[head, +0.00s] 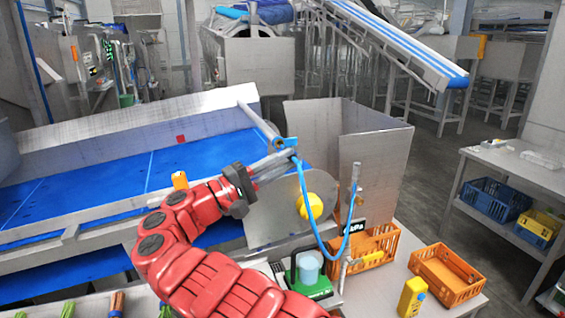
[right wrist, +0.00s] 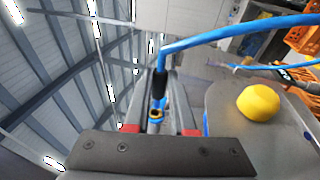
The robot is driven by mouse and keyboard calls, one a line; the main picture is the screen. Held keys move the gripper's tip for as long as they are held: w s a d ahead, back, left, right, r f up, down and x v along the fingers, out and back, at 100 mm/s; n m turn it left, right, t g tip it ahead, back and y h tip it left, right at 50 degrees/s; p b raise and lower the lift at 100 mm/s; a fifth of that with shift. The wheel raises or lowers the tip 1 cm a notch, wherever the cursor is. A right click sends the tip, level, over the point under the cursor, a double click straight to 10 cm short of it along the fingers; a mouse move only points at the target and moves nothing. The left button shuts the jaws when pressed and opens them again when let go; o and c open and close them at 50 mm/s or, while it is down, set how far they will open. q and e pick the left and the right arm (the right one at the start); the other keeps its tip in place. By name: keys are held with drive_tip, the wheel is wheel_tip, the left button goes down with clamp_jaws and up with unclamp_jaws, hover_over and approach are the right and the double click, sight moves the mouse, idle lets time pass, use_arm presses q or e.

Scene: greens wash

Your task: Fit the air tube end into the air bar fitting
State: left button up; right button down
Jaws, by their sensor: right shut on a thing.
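My right gripper (head: 281,160) is at the end of the red arm, over the corner of the blue belt. It is shut on the blue air tube (head: 316,228) near its end. The tube hangs in a loop from the gripper down to an upright grey pipe by the orange crates. In the right wrist view the tube (right wrist: 225,38) bends down to a black sleeve (right wrist: 160,88) between the fingers (right wrist: 160,112). A small fitting with a blue and orange ring (right wrist: 156,115) shows just past the sleeve. I cannot tell whether they touch. My left gripper is out of view.
A yellow knob (head: 310,207) sits on the metal side plate below the gripper. The blue belt (head: 110,180) runs left.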

drive_tip(key=shift+w+a, duration=0.15)
drive_tip(key=shift+w, duration=0.15)
idle(0.5)
idle(0.6)
drive_tip(key=shift+r, duration=0.1)
idle(2.6)
idle(0.5)
drive_tip(key=shift+s+d, duration=0.1)
drive_tip(key=shift+d, duration=0.1)
idle(1.1)
